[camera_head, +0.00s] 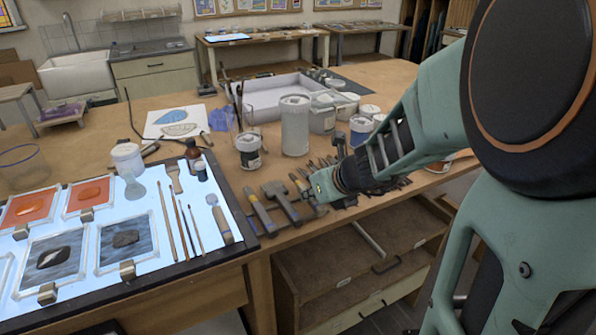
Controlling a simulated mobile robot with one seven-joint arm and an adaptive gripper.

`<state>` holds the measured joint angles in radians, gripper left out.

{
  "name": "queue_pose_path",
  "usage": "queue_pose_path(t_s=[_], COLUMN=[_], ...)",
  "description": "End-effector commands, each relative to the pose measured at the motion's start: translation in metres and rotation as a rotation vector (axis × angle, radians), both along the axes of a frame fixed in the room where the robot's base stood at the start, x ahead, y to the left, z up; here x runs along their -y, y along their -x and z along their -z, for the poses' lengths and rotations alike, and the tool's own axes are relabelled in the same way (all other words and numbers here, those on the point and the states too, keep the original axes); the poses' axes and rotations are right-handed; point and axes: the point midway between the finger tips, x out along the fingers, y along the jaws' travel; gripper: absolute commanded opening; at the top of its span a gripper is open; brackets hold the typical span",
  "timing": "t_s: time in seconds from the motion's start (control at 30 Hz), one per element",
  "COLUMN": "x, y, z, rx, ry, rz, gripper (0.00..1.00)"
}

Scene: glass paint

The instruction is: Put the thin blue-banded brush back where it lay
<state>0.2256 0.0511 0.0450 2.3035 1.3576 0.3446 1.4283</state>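Several slim brushes or tools lie side by side on the lit panel (150,205) at the left: a long brown one (166,222), a slimmer one (180,226) and a short thin one (193,224). No blue band can be made out on any of them at this size. My gripper (314,204) is low over the front edge of the wooden table, right of the lit panel and close to the hammers. Its fingers are small and partly hidden, and I cannot tell whether they hold anything.
Hammers (281,201) and dark tools lie by my gripper. Framed glass pieces (126,240), a brown bottle (193,155) and a wide brush (174,176) crowd the panel. Open shelves (350,265) sit below.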

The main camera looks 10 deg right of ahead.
Motion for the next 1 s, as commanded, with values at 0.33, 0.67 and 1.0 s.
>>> queue_pose_path(t_s=[0.33,0.67,1.0], x=[-0.0002,-0.0001,-0.0001], y=[-0.0002,-0.0001,-0.0001], z=[0.0015,0.0050,0.0057], rx=[0.001,0.000,0.000], ry=[0.000,0.000,0.000], rz=[0.000,0.000,0.000], gripper=[0.00,0.00,0.36])
